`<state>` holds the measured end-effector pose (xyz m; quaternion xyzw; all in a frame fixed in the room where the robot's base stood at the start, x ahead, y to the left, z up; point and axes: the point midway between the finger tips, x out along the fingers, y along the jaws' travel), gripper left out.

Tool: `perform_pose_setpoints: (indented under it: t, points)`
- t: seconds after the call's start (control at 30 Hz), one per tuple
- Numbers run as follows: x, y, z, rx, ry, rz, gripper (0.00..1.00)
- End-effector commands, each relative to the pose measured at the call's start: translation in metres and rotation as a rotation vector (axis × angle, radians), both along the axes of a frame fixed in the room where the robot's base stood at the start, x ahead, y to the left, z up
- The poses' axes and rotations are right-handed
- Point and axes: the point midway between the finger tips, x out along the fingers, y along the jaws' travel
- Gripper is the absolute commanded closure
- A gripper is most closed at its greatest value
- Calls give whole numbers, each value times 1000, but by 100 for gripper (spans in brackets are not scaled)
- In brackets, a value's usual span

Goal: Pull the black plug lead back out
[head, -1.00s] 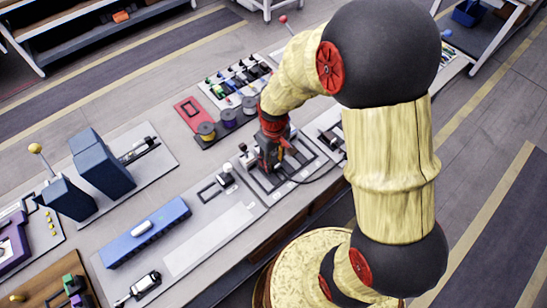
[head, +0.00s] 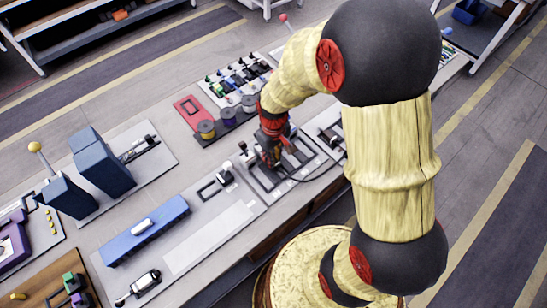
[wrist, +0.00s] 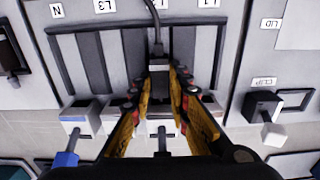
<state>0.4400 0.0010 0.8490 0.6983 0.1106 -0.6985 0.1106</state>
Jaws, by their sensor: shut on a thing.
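The black plug lead (wrist: 154,22) runs down from the top edge in the wrist view to a dark plug between my fingertips. My gripper (wrist: 160,80) is shut on it, with one yellow-and-black finger on each side. In the head view my gripper (head: 270,156) is low over a grey panel of dark slots, and the lead (head: 300,179) curves away to the right. The slotted panel (wrist: 97,62) carries labels, among them N, L3 and L1. My fingers hide part of the plug, and I cannot tell how deep it sits.

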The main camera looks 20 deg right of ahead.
Motion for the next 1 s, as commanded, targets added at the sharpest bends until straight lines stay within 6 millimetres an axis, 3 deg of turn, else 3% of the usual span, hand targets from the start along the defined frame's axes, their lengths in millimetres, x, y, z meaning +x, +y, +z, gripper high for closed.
perform_pose_setpoints:
  t: [0.33, 1.0]
  points:
    - [0, 0, 0, 0, 0, 0, 100]
    - [-10, -3, 0, 0, 0, 0, 100]
